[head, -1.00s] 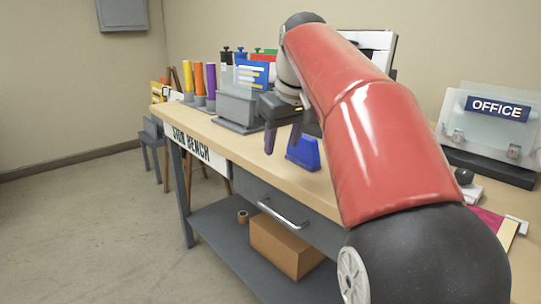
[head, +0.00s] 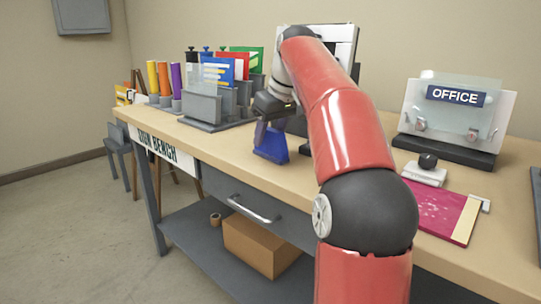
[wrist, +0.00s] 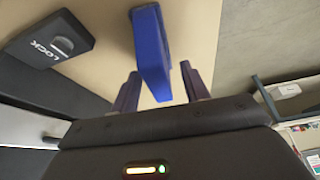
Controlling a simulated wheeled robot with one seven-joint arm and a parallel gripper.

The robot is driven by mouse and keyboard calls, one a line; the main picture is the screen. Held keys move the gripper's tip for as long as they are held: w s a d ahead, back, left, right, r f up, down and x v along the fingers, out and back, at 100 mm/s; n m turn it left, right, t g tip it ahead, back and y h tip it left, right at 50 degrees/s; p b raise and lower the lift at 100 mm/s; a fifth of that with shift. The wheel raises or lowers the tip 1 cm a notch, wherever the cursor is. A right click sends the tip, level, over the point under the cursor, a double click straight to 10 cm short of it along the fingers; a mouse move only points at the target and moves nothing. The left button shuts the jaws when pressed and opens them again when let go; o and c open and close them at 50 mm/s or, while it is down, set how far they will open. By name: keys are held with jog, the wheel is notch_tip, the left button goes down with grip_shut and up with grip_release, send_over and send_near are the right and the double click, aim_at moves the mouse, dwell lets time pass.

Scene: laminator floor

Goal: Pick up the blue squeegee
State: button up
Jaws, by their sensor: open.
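The blue squeegee (head: 271,144) stands on the wooden bench top near its front edge, left of my red arm. In the wrist view the squeegee (wrist: 151,50) shows as a blue slab, its near end at the mouth of the jaws. My gripper (head: 270,128) is just above the squeegee in the head view. In the wrist view my gripper (wrist: 162,88) is open, one finger on each side of the squeegee's near end, with visible gaps. It holds nothing.
A dark block marked LOCK (wrist: 52,45) lies beside the squeegee. A grey rack (head: 202,108) with coloured sheets stands left on the bench. An OFFICE sign (head: 455,110), a white block with a black knob (head: 425,170) and a magenta panel (head: 440,211) are to the right.

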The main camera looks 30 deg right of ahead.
jog(key=shift+w+f, duration=0.25)
jog(key=shift+f, duration=0.3)
grip_shut()
jog(key=shift+r, duration=0.1)
notch_tip(320, 180, up, 8)
jog(key=p, duration=0.3)
jog(key=shift+f, duration=0.25)
jog(key=shift+w+r, duration=0.15)
jog(key=shift+r, duration=0.95)
